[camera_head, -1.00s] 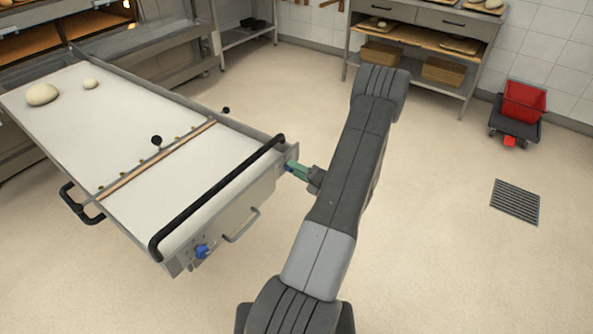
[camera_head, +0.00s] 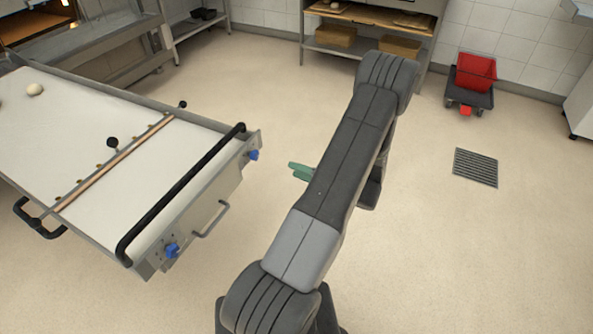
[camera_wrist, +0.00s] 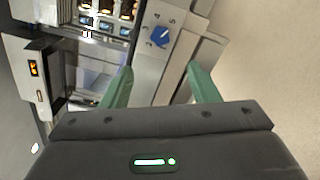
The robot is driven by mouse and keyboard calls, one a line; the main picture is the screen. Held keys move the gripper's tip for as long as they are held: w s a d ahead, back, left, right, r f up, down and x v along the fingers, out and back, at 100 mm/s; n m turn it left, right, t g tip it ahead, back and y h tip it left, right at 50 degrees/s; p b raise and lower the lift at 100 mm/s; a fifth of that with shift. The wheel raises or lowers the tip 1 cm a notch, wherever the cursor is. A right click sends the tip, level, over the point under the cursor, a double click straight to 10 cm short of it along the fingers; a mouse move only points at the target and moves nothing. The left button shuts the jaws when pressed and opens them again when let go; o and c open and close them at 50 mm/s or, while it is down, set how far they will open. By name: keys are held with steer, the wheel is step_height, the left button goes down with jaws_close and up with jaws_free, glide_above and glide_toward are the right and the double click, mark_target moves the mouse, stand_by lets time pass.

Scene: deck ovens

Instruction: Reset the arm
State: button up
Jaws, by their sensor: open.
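My gripper (camera_head: 300,171) shows its green fingers beside my arm in the head view, over open floor to the right of the white loader table (camera_head: 120,180). A gap separates the fingers from the table's end. In the wrist view my gripper (camera_wrist: 158,88) has its two green fingers spread apart, open, with nothing held between them. A blue knob (camera_wrist: 160,36) on a grey panel lies beyond the fingers. In the head view the table end carries two blue knobs, one near (camera_head: 172,250) and one far (camera_head: 252,155).
A black push bar (camera_head: 180,195) runs along the table's end, with a handle (camera_head: 211,220) below it. A dough piece (camera_head: 35,89) lies on the table. A red bin (camera_head: 474,72) on a dark dolly stands at the back right.

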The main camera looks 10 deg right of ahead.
mark_target(257, 156)
steer(key=x, duration=1.4)
steer(key=shift+p, duration=0.3)
steer(key=shift+s+d, duration=0.1)
steer(key=shift+d, duration=0.05)
